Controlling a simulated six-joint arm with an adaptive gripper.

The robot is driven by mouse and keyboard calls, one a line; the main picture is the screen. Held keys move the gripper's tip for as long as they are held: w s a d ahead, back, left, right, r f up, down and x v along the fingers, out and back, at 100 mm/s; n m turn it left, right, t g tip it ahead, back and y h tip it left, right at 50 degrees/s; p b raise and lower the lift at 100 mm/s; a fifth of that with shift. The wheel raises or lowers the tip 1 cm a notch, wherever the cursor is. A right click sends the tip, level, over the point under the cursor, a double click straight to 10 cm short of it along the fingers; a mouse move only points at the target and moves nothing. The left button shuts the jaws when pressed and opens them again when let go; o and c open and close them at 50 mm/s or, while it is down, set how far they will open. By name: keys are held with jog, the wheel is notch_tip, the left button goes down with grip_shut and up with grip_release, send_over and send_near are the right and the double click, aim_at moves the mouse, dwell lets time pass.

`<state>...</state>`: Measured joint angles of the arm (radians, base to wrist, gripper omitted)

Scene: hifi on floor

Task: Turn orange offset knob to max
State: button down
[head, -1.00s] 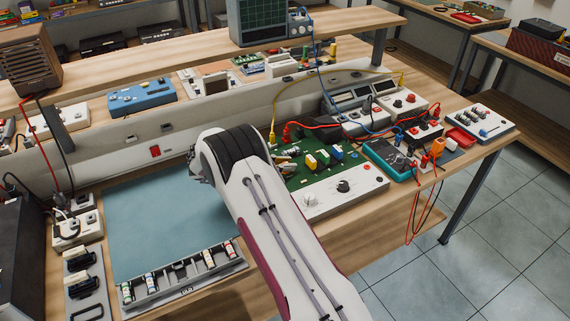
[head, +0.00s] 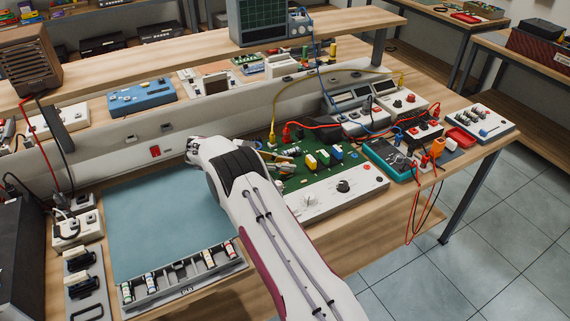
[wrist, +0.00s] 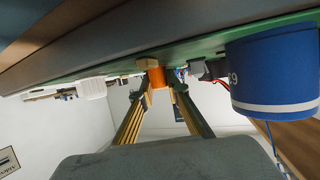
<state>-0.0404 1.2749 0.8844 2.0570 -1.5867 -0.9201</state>
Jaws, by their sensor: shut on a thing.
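The orange offset knob (wrist: 157,77) shows in the wrist view as a small orange piece under the green board. The two fingers of my gripper (wrist: 159,88) reach to it from both sides and are shut on it. In the head view, my gripper (head: 282,161) is at the left part of the green circuit board (head: 300,181), partly behind my wrist. The knob is hidden there. Its pointer and its setting cannot be seen.
A large blue cylinder (wrist: 275,75) with a white band is close right of the fingers in the wrist view. A yellow cable (head: 273,120) rises behind the gripper. Red cables (head: 300,127) and a teal multimeter (head: 385,158) are to the right. The blue mat (head: 150,215) is clear.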

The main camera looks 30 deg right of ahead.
jog(key=shift+w+d+r+m+g, duration=0.1)
jog(key=shift+r+m+g, duration=0.1)
jog(key=shift+m+g, duration=0.35)
dwell(0.4)
jog(key=c, duration=2.3)
grip_release()
jog(key=shift+o, duration=0.4)
jog(key=shift+y, duration=0.3)
jog(key=shift+f, duration=0.1)
jog(key=shift+a, duration=0.3)
jog(key=shift+v, duration=2.05)
jog(key=shift+w+a, duration=0.1)
jog(key=shift+a, duration=0.05)
notch_tip(320, 180, up, 7)
jog(key=shift+r, duration=0.2)
